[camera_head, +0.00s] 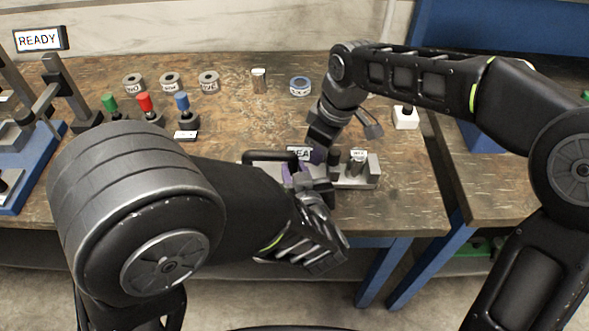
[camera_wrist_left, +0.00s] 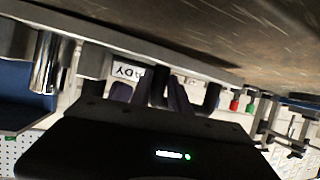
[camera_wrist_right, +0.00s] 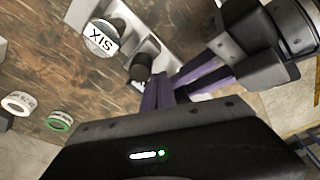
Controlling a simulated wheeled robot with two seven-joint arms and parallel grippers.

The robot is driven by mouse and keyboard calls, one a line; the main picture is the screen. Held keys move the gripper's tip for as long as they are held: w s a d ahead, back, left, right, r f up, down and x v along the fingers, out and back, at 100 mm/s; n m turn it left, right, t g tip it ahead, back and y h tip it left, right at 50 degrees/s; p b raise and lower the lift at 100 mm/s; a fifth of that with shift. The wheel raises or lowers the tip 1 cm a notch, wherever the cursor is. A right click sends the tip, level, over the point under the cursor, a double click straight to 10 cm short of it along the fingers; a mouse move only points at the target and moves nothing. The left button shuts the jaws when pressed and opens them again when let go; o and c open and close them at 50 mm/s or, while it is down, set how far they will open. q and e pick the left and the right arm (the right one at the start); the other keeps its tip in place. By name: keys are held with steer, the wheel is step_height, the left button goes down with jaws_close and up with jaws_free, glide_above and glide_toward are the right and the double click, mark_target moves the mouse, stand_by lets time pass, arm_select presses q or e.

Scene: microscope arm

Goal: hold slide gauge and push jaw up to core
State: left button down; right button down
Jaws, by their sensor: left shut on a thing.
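The slide gauge is a grey metal bar (camera_head: 372,176) at the table's front edge, with a black handle (camera_head: 268,156) at its left. The core, a metal cylinder labelled SIX (camera_wrist_right: 101,40), stands on it; it also shows in the left wrist view (camera_wrist_left: 45,65). A black knob (camera_wrist_right: 141,67) stands beside the core, apparently on the jaw. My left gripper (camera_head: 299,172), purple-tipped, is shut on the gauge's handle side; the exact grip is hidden. Whether the jaw touches the core is unclear.
Behind the gauge are several grey rings (camera_head: 170,81), a metal cylinder (camera_head: 259,80) and a blue ring (camera_head: 300,85). Green, red (camera_head: 145,104) and blue handles stand at left. A white block (camera_head: 405,118) is at right. The middle of the table is clear.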

mark_target(335, 152)
arm_select(q)
steer(key=shift+r, duration=0.15)
arm_select(e)
steer(key=shift+d, duration=0.1)
arm_select(q)
steer(key=shift+a, duration=0.1)
arm_select(e)
steer(key=shift+d, duration=1.35)
arm_select(q)
steer(key=shift+a, duration=0.15)
arm_select(e)
steer(key=shift+d+f, duration=0.1)
steer(key=shift+d, duration=0.05)
steer(key=shift+a, duration=0.8)
arm_select(q)
steer(key=shift+d, duration=0.2)
arm_select(e)
steer(key=shift+a, duration=0.4)
steer(key=shift+r, duration=0.2)
arm_select(q)
steer(key=shift+d, duration=0.1)
arm_select(e)
steer(key=a+v, duration=0.1)
steer(key=v, duration=0.5)
steer(key=shift+w+r, duration=0.3)
steer(key=shift+r, duration=0.2)
